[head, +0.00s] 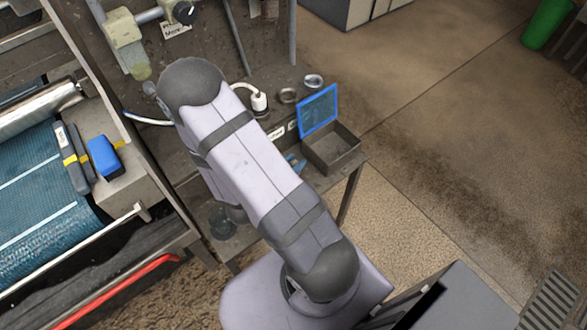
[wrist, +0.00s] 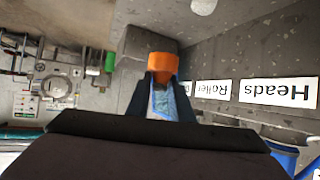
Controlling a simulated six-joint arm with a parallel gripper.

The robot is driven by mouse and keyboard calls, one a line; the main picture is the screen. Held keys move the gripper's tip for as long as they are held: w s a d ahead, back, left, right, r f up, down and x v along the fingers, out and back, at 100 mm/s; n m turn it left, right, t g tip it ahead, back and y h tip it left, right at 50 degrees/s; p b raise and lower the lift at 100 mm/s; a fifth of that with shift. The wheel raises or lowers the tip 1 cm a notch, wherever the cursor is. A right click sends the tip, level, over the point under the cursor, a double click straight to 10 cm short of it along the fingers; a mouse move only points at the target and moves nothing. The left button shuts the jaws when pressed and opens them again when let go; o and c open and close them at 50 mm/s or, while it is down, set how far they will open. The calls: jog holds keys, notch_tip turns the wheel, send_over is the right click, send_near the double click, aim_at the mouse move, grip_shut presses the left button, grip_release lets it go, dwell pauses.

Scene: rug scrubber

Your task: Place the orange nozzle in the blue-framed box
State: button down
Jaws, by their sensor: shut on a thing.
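The orange nozzle (wrist: 163,64) is between the fingertips of my gripper (wrist: 162,84) in the wrist view, and the gripper is shut on it. A pale blue patch shows between the dark fingers below it; I cannot tell what it is. In the head view, my arm hides the gripper and nozzle. The grey open-topped box (head: 345,160) stands at the right end of the bench, with an upright blue-framed mesh panel (head: 318,110) at its back. The box looks empty where its inside shows.
White labels reading "Heads" (wrist: 278,92) and "Roller" (wrist: 213,88) appear upside down in the wrist view. Two small round metal items (head: 313,81) and a white fitting (head: 258,102) stand behind the box. A blue block (head: 104,156) sits on the machine at left.

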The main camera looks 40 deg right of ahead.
jog(key=shift+r, duration=0.75)
